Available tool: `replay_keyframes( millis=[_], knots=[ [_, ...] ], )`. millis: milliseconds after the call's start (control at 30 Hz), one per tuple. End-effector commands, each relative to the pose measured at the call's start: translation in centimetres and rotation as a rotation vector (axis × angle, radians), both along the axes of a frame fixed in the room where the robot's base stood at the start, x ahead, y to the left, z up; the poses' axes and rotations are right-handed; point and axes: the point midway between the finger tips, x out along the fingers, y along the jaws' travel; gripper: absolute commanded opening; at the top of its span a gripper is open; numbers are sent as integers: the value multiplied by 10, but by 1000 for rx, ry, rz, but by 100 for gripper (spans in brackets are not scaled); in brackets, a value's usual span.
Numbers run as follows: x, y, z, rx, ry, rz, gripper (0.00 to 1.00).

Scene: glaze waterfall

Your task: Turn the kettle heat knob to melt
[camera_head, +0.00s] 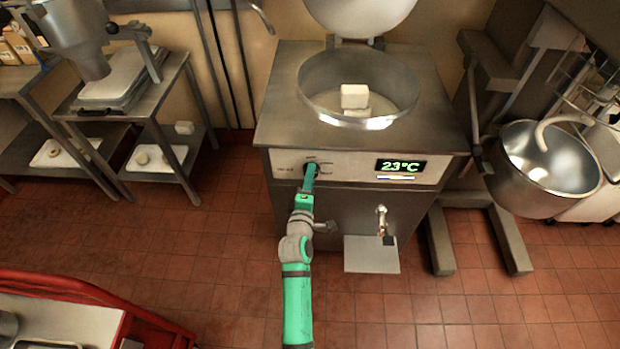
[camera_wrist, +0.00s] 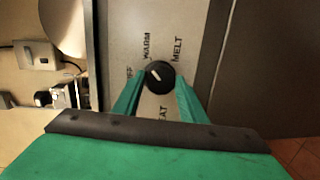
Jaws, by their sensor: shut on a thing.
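The kettle (camera_head: 280,100) is a steel unit with an open round pot and a front panel. Its heat knob (camera_wrist: 160,75) is round and black with a white mark. In the wrist view the mark slants to the upper left, seemingly between OFF and WARM; MELT is printed to the upper right. My gripper (camera_head: 311,176) is at the left part of the panel, its green fingers on both sides of the knob and shut on it. In the head view the gripper mostly hides the knob. The panel display (camera_head: 401,166) reads 23°C.
White blocks (camera_head: 355,96) lie in the pot, whose lid (camera_head: 360,15) is raised. A tap (camera_head: 382,220) sticks out below the panel, over a pale tray (camera_head: 371,255). A mixer bowl (camera_head: 540,170) stands right, a steel table (camera_head: 170,75) left. A red-framed cart (camera_head: 60,285) is at front left.

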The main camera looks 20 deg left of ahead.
Motion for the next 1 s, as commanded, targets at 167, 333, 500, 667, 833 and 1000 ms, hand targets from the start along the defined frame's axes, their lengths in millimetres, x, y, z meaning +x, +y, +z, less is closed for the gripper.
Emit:
replay_keyframes(
  millis=[167, 333, 500, 667, 833, 1000],
  knots=[
    [0, -1, -1, 160, 50, -2, 16],
    [0, -2, -1, 315, 93, -2, 16],
    [0, -3, -1, 470, 138, -2, 16],
    [0, -3, -1, 618, 180, -2, 16],
    [1, -4, -1, 772, 225, -2, 16],
    [1, -4, -2, 917, 267, -2, 16]
  ],
)
